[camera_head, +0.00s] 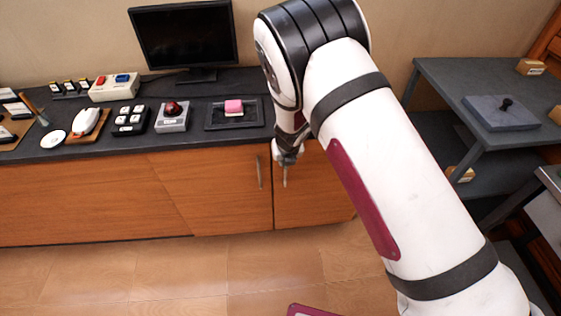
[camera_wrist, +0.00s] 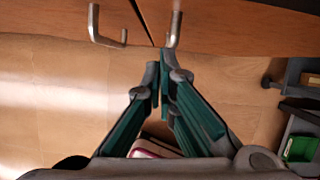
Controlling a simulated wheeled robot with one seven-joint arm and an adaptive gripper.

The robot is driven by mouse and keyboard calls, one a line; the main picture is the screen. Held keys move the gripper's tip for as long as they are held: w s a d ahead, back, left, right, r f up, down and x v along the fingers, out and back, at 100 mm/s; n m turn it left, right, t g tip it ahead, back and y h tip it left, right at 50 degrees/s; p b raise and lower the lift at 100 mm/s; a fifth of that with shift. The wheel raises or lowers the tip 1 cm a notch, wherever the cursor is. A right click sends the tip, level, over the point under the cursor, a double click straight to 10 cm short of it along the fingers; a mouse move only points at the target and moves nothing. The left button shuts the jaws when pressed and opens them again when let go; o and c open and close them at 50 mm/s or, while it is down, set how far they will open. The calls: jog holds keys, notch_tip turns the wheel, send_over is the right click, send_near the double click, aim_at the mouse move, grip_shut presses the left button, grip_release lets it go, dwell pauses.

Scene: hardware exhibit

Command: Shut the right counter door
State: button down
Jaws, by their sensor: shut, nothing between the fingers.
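The right counter door (camera_head: 312,195) is a wooden panel at the right end of the counter, partly hidden behind my arm. It looks nearly level with the left door (camera_head: 225,185); I cannot tell whether a small gap is left. The right door's metal handle (camera_wrist: 174,32) shows at the top of the wrist view, right of the dark seam between the doors. My gripper (camera_head: 286,168) is shut and empty, pointing down in front of the right door near the seam. In the wrist view its fingertips (camera_wrist: 160,76) are just below the right handle; contact is unclear.
The left door's handle (camera_wrist: 106,30) stands out left of the fingers. A grey table (camera_head: 450,85) stands at right. The wooden floor (camera_head: 180,270) in front is clear.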

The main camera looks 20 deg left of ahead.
jog(key=p+v, duration=0.1)
jog(key=v, duration=0.8)
jog(key=shift+s+f, duration=0.1)
jog(key=s+d+r+n+y, duration=0.1)
jog(key=s+d+r+n, duration=0.2)
jog(key=d+r+n, duration=0.35)
jog(key=s+d+r+n+y, duration=0.1)
jog(key=s+d+r+n, duration=0.15)
jog(key=r, duration=0.75)
jog(key=s+d+r+n, duration=0.2)
jog(key=d+r+n, duration=0.3)
jog(key=r, duration=0.4)
jog(key=s+d+r+n+h, duration=0.2)
jog(key=s+d+r+n, duration=0.1)
jog(key=s+d+n, duration=0.5)
jog(key=s+d+r+n+h, duration=0.2)
jog(key=s+d+r+n, duration=0.2)
jog(key=s+d+n, duration=0.4)
jog(key=s+d, duration=0.3)
jog(key=s, duration=0.3)
jog(key=shift+s+n+t, duration=0.3)
jog(key=shift+s, duration=0.05)
